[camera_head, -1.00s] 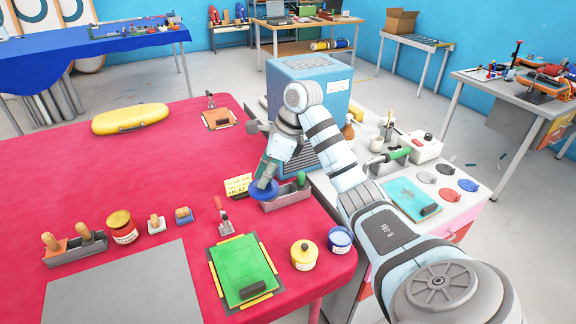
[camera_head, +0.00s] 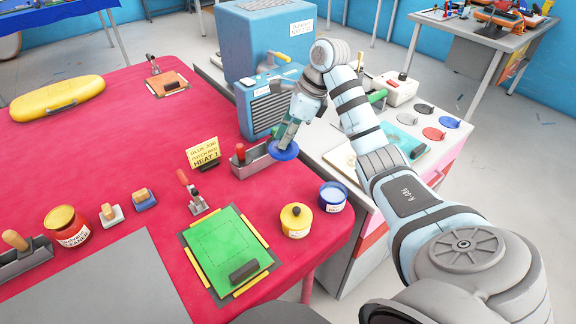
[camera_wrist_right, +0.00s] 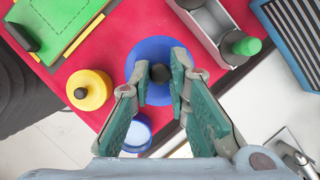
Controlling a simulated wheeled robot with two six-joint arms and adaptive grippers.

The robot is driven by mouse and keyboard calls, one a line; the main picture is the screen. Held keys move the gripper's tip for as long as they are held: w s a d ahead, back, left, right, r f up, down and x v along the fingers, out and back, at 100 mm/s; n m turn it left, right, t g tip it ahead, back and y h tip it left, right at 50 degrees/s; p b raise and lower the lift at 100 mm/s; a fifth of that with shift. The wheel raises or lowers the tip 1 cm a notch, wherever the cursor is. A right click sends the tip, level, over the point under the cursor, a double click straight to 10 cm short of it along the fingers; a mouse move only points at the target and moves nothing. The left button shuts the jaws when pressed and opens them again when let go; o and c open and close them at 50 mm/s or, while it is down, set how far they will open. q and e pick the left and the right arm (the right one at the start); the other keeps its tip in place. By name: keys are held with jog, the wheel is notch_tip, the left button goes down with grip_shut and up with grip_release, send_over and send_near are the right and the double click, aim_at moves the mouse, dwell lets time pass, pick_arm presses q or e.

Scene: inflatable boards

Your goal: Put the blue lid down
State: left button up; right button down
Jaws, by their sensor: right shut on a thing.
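The blue lid (camera_head: 284,151) is a round disc with a dark knob. My right gripper (camera_head: 288,138) is shut on it and holds it in the air by the front right edge of the red table, beside the grey tool holder. In the right wrist view the lid (camera_wrist_right: 152,50) lies between the fingertips of my right gripper (camera_wrist_right: 158,74), with its knob between the fingers. The blue jar (camera_head: 332,196) stands open on the table, next to the yellow jar. My left gripper is not in view.
A yellow jar with its lid (camera_head: 295,219) and a green mat (camera_head: 226,250) sit near the table edge. The grey tool holder (camera_head: 252,164) and a yellow sign (camera_head: 203,153) stand close by. A white cabinet (camera_head: 340,150) with several coloured discs is at right.

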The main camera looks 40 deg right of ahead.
aim_at(289, 147)
notch_tip(289, 147, down, 5)
jog(key=shift+f+b, duration=0.15)
jog(key=shift+b, duration=0.85)
notch_tip(289, 147, down, 9)
jog(key=shift+w+r, duration=0.1)
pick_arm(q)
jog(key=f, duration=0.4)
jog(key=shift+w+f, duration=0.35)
pick_arm(e)
jog(key=shift+w, duration=0.1)
jog(key=shift+f, duration=0.3)
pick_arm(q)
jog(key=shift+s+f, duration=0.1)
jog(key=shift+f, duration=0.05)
pick_arm(e)
jog(key=c, duration=1.5)
grip_release()
jog(key=shift+r, duration=0.1)
jog(key=shift+c, duration=0.2)
